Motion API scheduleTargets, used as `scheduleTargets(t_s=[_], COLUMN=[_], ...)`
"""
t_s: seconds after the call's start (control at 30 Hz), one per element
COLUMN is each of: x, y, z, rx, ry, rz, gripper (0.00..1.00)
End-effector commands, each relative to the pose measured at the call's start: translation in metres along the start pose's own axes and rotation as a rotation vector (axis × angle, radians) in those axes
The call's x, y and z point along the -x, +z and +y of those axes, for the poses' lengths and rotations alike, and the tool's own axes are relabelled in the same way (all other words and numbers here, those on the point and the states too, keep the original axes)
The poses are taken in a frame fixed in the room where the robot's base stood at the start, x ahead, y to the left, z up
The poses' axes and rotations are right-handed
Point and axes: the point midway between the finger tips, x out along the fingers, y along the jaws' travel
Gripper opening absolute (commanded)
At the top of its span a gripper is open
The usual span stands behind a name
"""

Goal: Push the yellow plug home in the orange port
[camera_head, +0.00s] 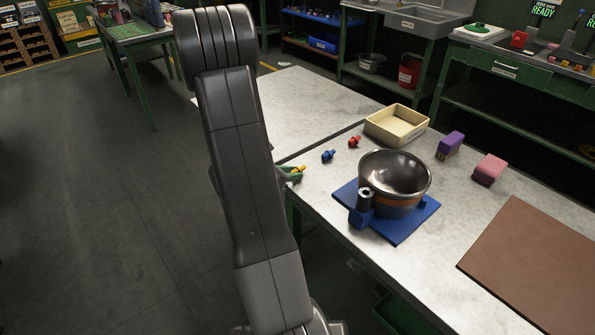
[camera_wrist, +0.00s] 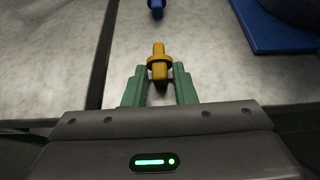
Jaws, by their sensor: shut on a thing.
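The yellow plug (camera_wrist: 159,66) is held between the two green fingers of my gripper (camera_wrist: 159,84) in the wrist view, its tip pointing away from the palm. In the head view my gripper (camera_head: 291,175) shows at the near left edge of the table, partly hidden by my arm, with the yellow plug (camera_head: 298,170) at its tips. A metal pot (camera_head: 395,178) with an orange band stands on a blue base (camera_head: 405,226). I cannot make out an orange port for certain.
A blue plug (camera_head: 328,156) and a red plug (camera_head: 354,142) lie on the table (camera_head: 320,185). A seam crosses the table.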

Motion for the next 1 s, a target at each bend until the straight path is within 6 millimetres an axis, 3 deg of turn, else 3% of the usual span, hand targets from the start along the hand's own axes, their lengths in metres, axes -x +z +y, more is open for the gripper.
scheduleTargets(t_s=[1.0], x=[0.006], y=[0.012], z=[0.000], rx=[-0.001], ry=[0.000], rz=[0.000], gripper=[0.00])
